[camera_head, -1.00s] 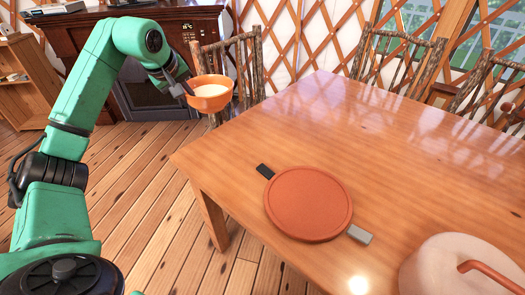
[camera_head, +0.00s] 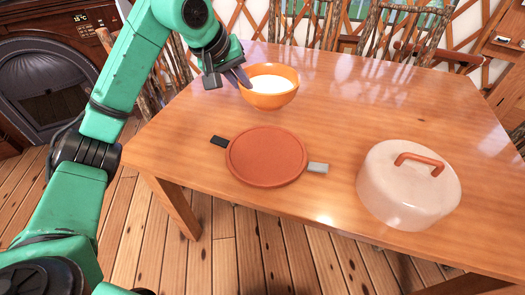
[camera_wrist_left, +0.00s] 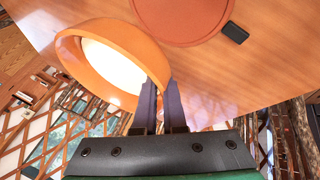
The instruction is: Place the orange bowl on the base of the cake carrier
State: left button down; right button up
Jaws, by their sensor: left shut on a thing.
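The orange bowl (camera_head: 270,94) has white contents and is held by its rim in my left gripper (camera_head: 243,77). In the head view it shows over the table, behind the carrier base. In the left wrist view the bowl (camera_wrist_left: 118,52) is tilted in the picture, with its rim between the two fingers (camera_wrist_left: 157,95). The cake carrier base (camera_head: 266,156) is a round, flat terracotta disc with a dark tab and a grey tab on opposite sides. Nothing is on it. It also shows in the left wrist view (camera_wrist_left: 182,18). My right gripper is not in view.
The pale domed carrier lid (camera_head: 408,190) with an orange handle stands on the table right of the base. The wooden table (camera_head: 350,105) is otherwise clear. Branch-backed chairs (camera_head: 398,35) stand behind it. A dark stove (camera_head: 45,75) is at left.

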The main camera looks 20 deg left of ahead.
pick_arm(q)
notch_tip(320, 180, down, 18)
jog(key=shift+w+a+f, duration=0.1)
jog(key=shift+f, duration=0.2)
jog(key=c, duration=1)
grip_release()
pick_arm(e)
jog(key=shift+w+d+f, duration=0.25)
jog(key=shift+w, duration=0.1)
pick_arm(q)
jog(key=shift+r, duration=0.3)
jog(key=b+v, duration=0.1)
jog(key=v, duration=1)
jog(key=shift+s+r, duration=0.25)
jog(key=shift+r, duration=0.05)
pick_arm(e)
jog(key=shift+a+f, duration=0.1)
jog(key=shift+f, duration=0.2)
pick_arm(q)
jog(key=shift+a, duration=0.1)
